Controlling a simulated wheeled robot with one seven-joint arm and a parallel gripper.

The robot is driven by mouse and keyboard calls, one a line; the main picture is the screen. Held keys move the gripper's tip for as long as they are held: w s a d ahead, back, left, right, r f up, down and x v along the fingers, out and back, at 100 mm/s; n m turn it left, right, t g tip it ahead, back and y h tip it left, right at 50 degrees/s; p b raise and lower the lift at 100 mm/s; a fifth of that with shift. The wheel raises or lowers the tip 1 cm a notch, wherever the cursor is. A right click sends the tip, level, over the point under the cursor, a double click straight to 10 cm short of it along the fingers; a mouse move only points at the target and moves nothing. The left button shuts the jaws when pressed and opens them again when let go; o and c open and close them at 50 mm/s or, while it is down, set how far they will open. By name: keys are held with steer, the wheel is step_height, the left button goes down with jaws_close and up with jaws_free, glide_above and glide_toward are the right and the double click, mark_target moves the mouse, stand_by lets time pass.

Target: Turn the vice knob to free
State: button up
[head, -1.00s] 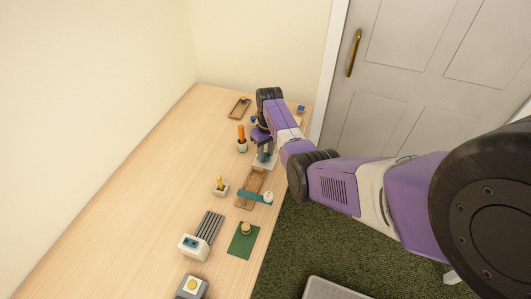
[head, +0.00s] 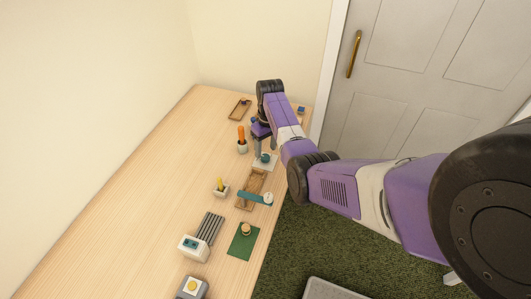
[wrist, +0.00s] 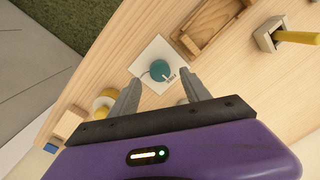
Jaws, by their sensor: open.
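The vice knob is a round teal knob (wrist: 160,70) on a square white plate (wrist: 147,57). A pale mark at its lower right side lies by small dark lettering on the plate, too small to read surely. In the head view the knob (head: 265,157) and plate (head: 270,164) are on the desk, below my gripper (head: 262,146). In the wrist view my gripper (wrist: 162,86) is open and empty, its fingertips spread to either side of the knob's near side. They look apart from the knob and above it.
A wooden tray (head: 243,206) with a teal bar (head: 252,196) lies just nearer. An orange stick in a holder (head: 241,147) stands left of the knob; a yellow stick in a holder (head: 220,190) is nearer. A blue cube (head: 300,109) lies beyond. The desk's left side is clear.

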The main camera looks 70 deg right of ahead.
mark_target(266, 155)
steer(key=shift+d+r, duration=0.1)
steer(key=shift+r, duration=2.25)
